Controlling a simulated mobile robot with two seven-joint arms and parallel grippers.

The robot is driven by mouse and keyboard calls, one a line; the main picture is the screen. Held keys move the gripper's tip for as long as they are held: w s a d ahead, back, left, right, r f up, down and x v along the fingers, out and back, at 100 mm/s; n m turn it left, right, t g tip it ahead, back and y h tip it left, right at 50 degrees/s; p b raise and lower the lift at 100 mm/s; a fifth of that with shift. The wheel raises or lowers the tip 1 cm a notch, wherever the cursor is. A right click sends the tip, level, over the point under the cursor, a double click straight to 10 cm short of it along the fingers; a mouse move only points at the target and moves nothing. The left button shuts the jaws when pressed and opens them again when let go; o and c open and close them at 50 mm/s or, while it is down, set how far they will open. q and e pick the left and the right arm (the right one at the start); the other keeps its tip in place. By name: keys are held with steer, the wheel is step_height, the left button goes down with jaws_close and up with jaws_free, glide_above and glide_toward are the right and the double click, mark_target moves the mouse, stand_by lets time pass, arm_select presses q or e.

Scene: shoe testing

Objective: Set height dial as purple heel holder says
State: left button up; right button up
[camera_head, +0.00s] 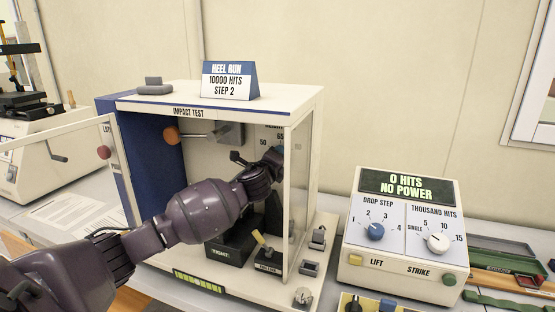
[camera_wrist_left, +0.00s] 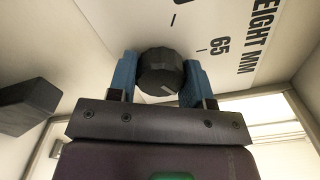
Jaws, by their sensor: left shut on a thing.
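The height dial (camera_wrist_left: 162,72) is a dark faceted knob on the back wall inside the impact test cabinet. My left gripper (camera_wrist_left: 160,80) is shut on it, one blue finger on each side. A short pale mark shows on the knob's face. In the left wrist view "65" and "HEIGHT MM" are printed to the knob's right, with tick marks above it. In the head view my left gripper (camera_head: 275,160) reaches through the open front of the cabinet and mostly hides the dial. I cannot make out a purple heel holder. My right gripper is out of view.
The impact test cabinet (camera_head: 310,108) has a clear right side panel and an open left door (camera_head: 118,170). A dark block (camera_head: 228,254) stands on its floor below my arm. A "HEEL RUN" sign (camera_head: 230,82) stands on top. The control box (camera_head: 400,240) at right reads "NO POWER".

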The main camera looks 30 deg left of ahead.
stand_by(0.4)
arm_select(q)
steer(key=o, duration=0.9)
steer(key=shift+s, duration=0.1)
steer(key=b+v, duration=0.1)
steer(key=v, duration=0.9)
steer(key=shift+s+b, duration=0.3)
steer(key=shift+s, duration=0.05)
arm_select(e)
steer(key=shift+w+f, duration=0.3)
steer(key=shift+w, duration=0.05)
